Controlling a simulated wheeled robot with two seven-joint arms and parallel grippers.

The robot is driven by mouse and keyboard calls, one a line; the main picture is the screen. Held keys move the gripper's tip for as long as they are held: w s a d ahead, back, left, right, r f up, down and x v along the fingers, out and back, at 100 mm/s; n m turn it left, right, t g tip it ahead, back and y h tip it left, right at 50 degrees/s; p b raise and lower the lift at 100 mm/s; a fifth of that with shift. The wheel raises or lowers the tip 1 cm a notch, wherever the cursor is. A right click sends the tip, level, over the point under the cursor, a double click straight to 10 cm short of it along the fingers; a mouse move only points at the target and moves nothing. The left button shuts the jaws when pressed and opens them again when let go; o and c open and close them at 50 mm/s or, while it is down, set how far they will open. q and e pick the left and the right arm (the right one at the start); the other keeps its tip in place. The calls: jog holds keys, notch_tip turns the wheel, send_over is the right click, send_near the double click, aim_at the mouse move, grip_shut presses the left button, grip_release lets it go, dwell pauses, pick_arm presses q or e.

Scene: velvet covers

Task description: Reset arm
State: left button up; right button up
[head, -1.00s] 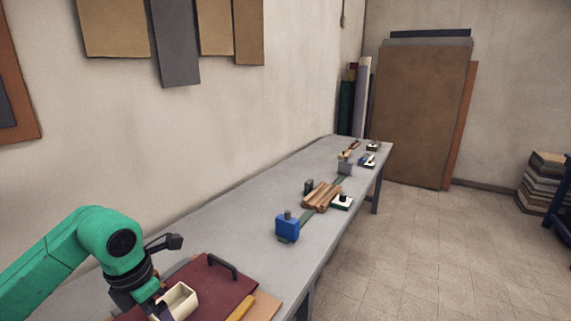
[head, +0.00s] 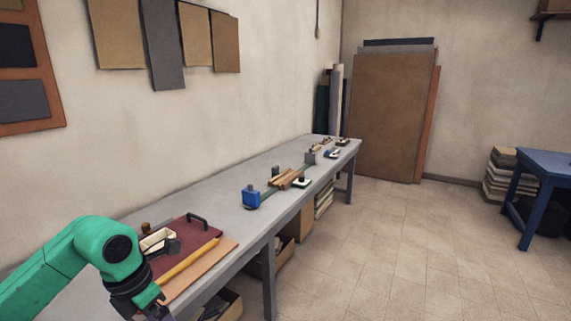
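My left arm comes in from the lower left in the head view, and its dark gripper (head: 164,283) is over the front edge of the long grey table, near a maroon board. The fingers are partly cut off and blurred against the board and table edge, so I cannot tell their opening. My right gripper is out of view. The maroon board (head: 203,236) has a dark handle and lies on the table's near end. A cream open box (head: 157,238) sits at its left side.
A yellow bar (head: 190,260) lies along the board's front. A blue block (head: 251,198), wooden sticks (head: 286,179) and small tools stand farther along the grey table (head: 225,205). Boxes sit beneath it. Open floor (head: 400,240) lies right, with a blue table (head: 545,165) beyond.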

pick_arm(q)
jog(key=w+d+f+n+t+h, duration=0.35)
jog(key=w+d+n+h, duration=0.35)
jog(key=w+d+h, duration=0.3)
jog(key=w+a+f+n+t, duration=0.3)
jog(key=w+f+n+t, duration=0.25)
jog(key=f+n, duration=0.35)
jog(key=s+a+f+n+t+y, duration=0.3)
jog(key=a+f+n+y, duration=0.3)
jog(key=f+n, duration=0.55)
jog(key=s+a+f+n+g+y, duration=0.3)
jog(key=s+f+n, duration=0.1)
jog(key=s+f, duration=0.7)
jog(key=s+a+f+n+g+y, duration=0.2)
jog(key=s+a+f+n+g, duration=0.15)
jog(key=s+f, duration=0.7)
jog(key=s+d+f+n+g, duration=0.1)
jog(key=s+f, duration=0.4)
jog(key=s, duration=0.6)
jog(key=s+d+f+n+g, duration=0.1)
jog(key=s+f+n+g, duration=0.2)
jog(key=s, duration=0.7)
notch_tip(320, 180, down, 2)
jog(key=shift+s+d+f+n+g+y, duration=0.15)
jog(key=shift+s+n+g+y, duration=0.2)
jog(key=shift+g, duration=0.5)
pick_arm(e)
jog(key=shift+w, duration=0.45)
